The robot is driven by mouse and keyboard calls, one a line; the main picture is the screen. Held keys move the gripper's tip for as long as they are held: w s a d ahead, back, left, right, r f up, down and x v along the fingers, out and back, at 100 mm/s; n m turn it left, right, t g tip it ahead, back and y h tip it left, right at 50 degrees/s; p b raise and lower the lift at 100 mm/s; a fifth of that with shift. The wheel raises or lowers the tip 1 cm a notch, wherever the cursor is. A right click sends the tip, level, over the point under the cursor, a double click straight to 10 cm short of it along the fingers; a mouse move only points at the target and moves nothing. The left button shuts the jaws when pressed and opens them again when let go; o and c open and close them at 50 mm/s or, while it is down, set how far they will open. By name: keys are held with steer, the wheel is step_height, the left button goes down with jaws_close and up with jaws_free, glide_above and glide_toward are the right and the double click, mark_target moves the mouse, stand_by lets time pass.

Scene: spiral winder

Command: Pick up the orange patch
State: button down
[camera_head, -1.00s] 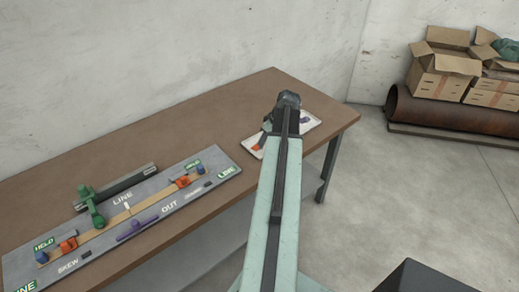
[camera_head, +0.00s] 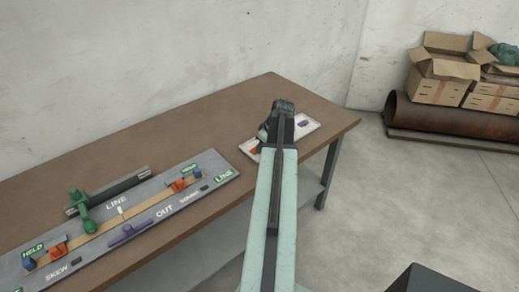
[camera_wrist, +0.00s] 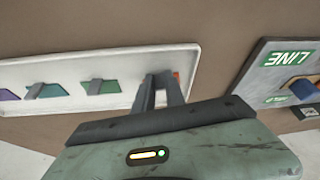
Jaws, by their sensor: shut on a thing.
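The orange patch (camera_wrist: 177,76) is at one end of the pale tray (camera_wrist: 60,62) in the wrist view, mostly hidden behind my fingers. A bit of orange (camera_head: 254,149) also shows beside my gripper in the head view. My gripper (camera_wrist: 160,95) is shut on the orange patch, low at the tray's end. My gripper (camera_head: 263,137) points down over the tray (camera_head: 310,125) in the head view. I cannot tell whether the patch is clear of the tray floor.
Green (camera_wrist: 101,87), blue (camera_wrist: 48,91) and purple (camera_wrist: 8,95) patches lie in the tray. The grey winder board (camera_head: 130,215), with a green lever (camera_head: 82,208), lies left of the tray. Bare brown table (camera_head: 190,125) lies behind.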

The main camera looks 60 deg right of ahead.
steer(key=shift+r+p, duration=0.55)
steer(key=shift+r, duration=0.05)
step_height(320, 180, up, 3)
steer(key=p, duration=0.3)
steer(key=shift+r, duration=0.15)
steer(key=s+a, duration=0.1)
steer(key=s, duration=1.5)
steer(key=shift+a+r+p, duration=0.2)
steer(key=shift+a+p, duration=0.1)
steer(key=shift+p, duration=0.1)
